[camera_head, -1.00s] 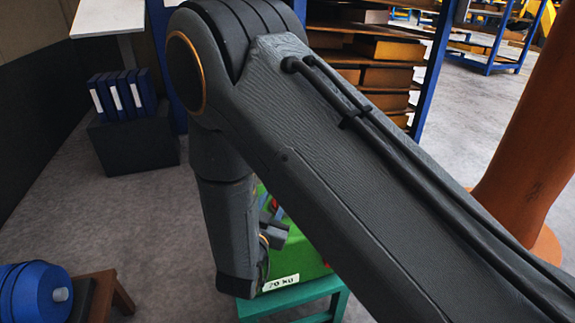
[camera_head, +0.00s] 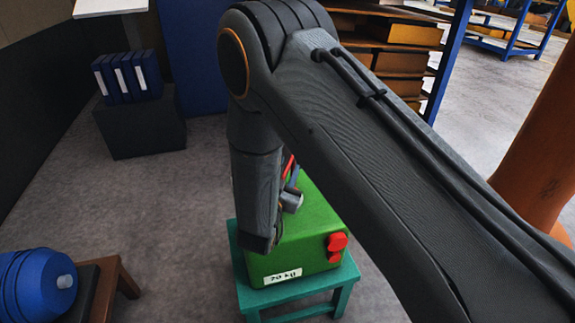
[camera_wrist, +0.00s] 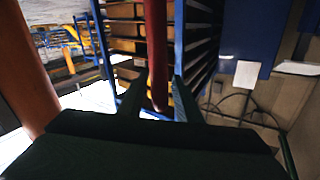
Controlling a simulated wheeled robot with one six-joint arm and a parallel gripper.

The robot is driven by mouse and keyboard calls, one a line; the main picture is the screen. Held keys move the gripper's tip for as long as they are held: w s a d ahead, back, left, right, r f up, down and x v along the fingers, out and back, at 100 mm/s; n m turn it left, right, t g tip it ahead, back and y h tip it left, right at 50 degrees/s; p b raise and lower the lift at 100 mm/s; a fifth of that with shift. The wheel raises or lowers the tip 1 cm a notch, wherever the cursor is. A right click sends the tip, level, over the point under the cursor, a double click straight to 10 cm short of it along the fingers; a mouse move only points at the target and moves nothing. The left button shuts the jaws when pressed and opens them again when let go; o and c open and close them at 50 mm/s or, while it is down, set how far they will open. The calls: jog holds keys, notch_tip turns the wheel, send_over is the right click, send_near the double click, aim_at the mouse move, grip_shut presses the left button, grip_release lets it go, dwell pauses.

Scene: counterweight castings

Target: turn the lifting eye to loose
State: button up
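A green casting (camera_head: 318,215) with a "20 kg" label stands on a teal stool in the head view. A thin red piece (camera_head: 287,167) shows at its top beside my wrist, mostly hidden by my arm; it may be the lifting eye. In the wrist view a red bar (camera_wrist: 156,40) runs down between the two fingers of my gripper (camera_wrist: 159,92). The fingers stand apart, with gaps on both sides of the bar, so my gripper looks open. Whether the bar is part of the eye, and which way the eye is turned, I cannot tell.
A red knob (camera_head: 337,242) sticks out of the casting's front. The teal stool (camera_head: 345,275) has clear floor to its left. An orange column (camera_head: 530,160) stands at right, shelves (camera_head: 400,60) behind.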

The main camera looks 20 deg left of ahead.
jog(key=shift+w, duration=0.4)
grip_shut()
